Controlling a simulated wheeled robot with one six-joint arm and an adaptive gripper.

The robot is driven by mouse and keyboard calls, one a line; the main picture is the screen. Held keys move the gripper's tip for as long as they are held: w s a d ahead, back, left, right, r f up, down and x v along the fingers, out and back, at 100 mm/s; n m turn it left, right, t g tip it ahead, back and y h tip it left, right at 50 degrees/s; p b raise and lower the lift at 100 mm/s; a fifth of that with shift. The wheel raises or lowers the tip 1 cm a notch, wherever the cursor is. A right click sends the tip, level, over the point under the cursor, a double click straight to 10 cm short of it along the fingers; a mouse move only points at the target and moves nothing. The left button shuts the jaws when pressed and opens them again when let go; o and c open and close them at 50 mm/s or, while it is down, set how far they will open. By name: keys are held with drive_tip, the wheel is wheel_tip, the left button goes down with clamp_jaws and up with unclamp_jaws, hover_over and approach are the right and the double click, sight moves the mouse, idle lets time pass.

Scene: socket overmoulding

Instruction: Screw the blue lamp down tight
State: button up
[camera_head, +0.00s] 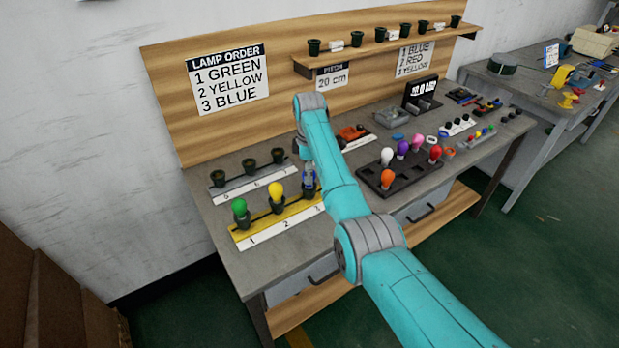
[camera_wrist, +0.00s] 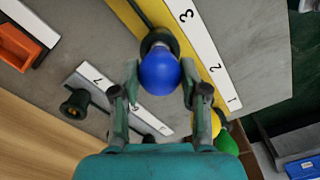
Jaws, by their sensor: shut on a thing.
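The blue lamp (camera_wrist: 158,73) sits at the dark socket (camera_wrist: 158,38) by number 3 on the yellow strip (camera_head: 243,242). My gripper (camera_wrist: 160,84) has one finger on each side of the bulb and is shut on it. In the head view my gripper (camera_head: 309,180) comes down over socket 3 and mostly hides the lamp. The lamp's threaded base is hidden, so how deep it sits cannot be told. A green lamp (camera_head: 240,208) stands in socket 1 and a yellow lamp (camera_head: 276,192) in socket 2.
A second strip (camera_head: 240,191) with several empty sockets lies behind. A dark tray (camera_head: 405,178) of white, purple, red and orange lamps stands to the right. A lamp order sign (camera_head: 228,78) on the back board reads green, yellow, blue. The bench's front left is clear.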

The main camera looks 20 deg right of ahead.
drive_tip(key=m, duration=0.3)
drive_tip(key=shift+m, duration=0.4)
drive_tip(key=shift+f+m, duration=0.1)
drive_tip(key=shift+m, duration=0.6)
drive_tip(key=o, duration=1.1)
drive_tip(key=shift+c, duration=0.2)
wheel_tip(320, 180, up, 12)
